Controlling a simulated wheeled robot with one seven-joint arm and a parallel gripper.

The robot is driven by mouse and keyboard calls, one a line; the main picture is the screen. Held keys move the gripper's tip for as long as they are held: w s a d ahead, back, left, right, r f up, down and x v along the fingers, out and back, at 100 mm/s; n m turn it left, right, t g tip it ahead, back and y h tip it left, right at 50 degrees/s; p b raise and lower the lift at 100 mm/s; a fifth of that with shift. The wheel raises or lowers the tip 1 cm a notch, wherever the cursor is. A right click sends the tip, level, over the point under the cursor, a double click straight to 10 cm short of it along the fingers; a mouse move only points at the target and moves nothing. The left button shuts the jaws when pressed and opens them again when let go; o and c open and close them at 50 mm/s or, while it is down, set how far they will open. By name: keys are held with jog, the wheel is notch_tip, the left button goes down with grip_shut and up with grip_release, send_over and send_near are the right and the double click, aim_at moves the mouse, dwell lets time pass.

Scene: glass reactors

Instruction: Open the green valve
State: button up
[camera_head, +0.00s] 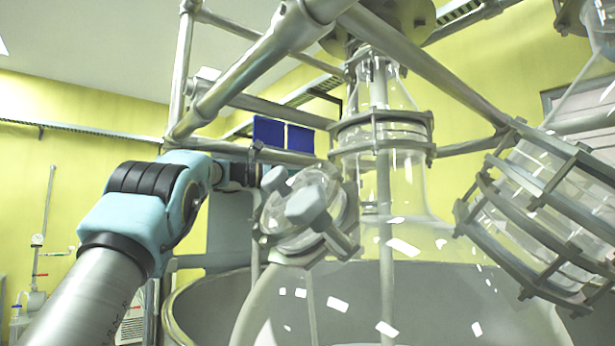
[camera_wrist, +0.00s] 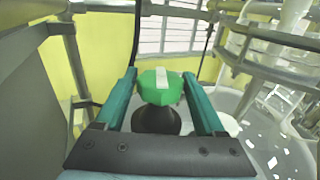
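The green valve (camera_wrist: 160,90) is a faceted green knob with a white stripe on top, above a dark tapered base. In the wrist view its stripe runs up and down the picture. My gripper (camera_wrist: 160,74) has its two teal fingers apart, one on each side of the knob. Narrow gaps seem to show between fingers and knob, so I see no firm grip. In the head view my arm reaches in from the left, and its end is hidden behind the glass vessel's side port and the frame. The green valve does not show there.
A large glass reactor vessel (camera_head: 408,225) stands in a grey metal tub (camera_head: 190,300). Metal frame bars (camera_head: 255,62) cross above my arm. A clamped glass cylinder (camera_head: 545,200) is at the right. In the wrist view, a grey panel (camera_wrist: 30,100) is close on the left.

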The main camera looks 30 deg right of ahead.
jog(key=c, duration=0.9)
jog(key=shift+s+f+t+b, duration=0.15)
jog(key=shift+t+b, duration=0.35)
jog(key=shift+b, duration=0.5)
jog(key=shift+n+t+b, duration=0.4)
jog(key=shift+n+b, duration=0.2)
jog(key=shift+b, duration=0.15)
jog(key=n+t+b, duration=0.1)
jog(key=t+b, duration=0.1)
jog(key=b, duration=0.1)
jog(key=shift+h, duration=0.3)
jog(key=shift+n+t+b, duration=0.6)
jog(key=shift+t+b, duration=0.2)
jog(key=shift+b, duration=0.05)
jog(key=n+t+b, duration=0.2)
jog(key=t+b, duration=0.1)
jog(key=shift+d, duration=0.1)
jog(key=shift+r+n+t, duration=0.2)
jog(key=shift+n+t, duration=0.3)
jog(key=shift+t, duration=0.3)
jog(key=o, duration=1.1)
jog(key=shift+o, duration=0.2)
